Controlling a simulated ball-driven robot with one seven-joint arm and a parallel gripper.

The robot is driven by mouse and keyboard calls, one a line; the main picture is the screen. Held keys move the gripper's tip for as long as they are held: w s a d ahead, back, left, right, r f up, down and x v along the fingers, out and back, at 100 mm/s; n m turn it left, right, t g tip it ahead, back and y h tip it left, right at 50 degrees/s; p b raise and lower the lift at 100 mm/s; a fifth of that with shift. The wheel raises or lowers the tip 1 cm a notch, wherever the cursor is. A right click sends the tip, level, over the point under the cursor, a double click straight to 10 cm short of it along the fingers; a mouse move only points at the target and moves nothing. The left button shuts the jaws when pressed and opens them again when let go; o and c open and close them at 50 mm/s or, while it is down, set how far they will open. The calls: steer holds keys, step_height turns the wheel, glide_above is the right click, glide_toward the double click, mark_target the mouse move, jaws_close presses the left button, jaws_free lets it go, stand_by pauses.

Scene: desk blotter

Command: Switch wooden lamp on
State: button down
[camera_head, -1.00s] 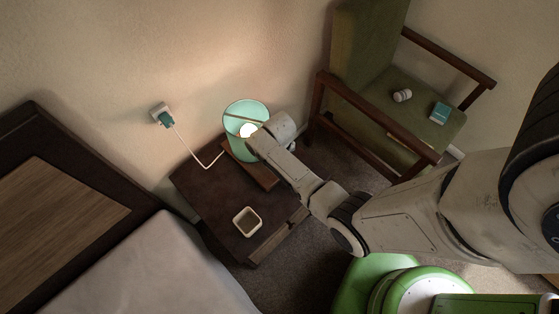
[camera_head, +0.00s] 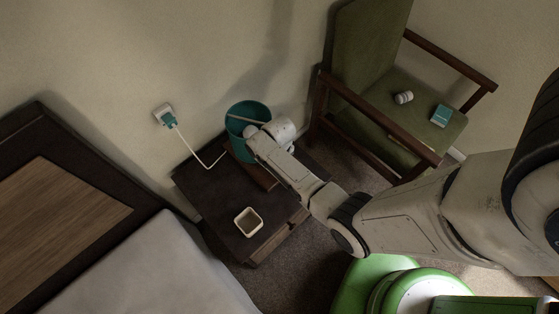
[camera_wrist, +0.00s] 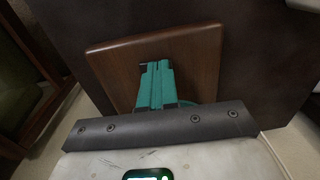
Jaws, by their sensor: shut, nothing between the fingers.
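The wooden lamp has a teal shade (camera_head: 236,119) and stands on the nightstand in the head view. It is dark, with no glow inside the shade. Its wooden base (camera_head: 262,176) shows under my arm, and the base also fills the middle of the wrist view (camera_wrist: 195,62). My gripper (camera_wrist: 156,66) has its teal fingers shut together over the base, with nothing between them. A small dark part shows beside the fingertips; I cannot tell whether it is the switch or whether they touch. In the head view the fingers are hidden behind my wrist.
The dark nightstand (camera_head: 213,194) carries a small square dish (camera_head: 248,222) near its front. A white cord runs to a wall plug (camera_head: 168,119). A bed (camera_head: 150,270) stands at left. A green armchair (camera_head: 365,60) with a bottle (camera_head: 404,97) and a teal box (camera_head: 441,115) stands at right.

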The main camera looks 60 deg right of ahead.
steer(key=shift+r, duration=0.1)
steer(key=shift+r+p, duration=0.6)
step_height(320, 180, up, 12)
steer(key=d+p, duration=0.2)
steer(key=shift+s+r, duration=0.2)
steer(key=shift+s, duration=0.1)
steer(key=shift+d, duration=0.1)
steer(key=s+a+r+n+b, duration=0.1)
steer(key=s+a+r, duration=0.2)
steer(key=s+a, duration=0.2)
steer(key=s+a+r+n+t+b, duration=0.1)
steer(key=s+a+r+b, duration=0.1)
steer(key=s+a, duration=0.4)
steer(key=s+r, duration=0.1)
steer(key=s, duration=0.2)
steer(key=shift+a+r+h, duration=0.2)
steer(key=shift+r+h, duration=0.1)
steer(key=shift+w, duration=0.1)
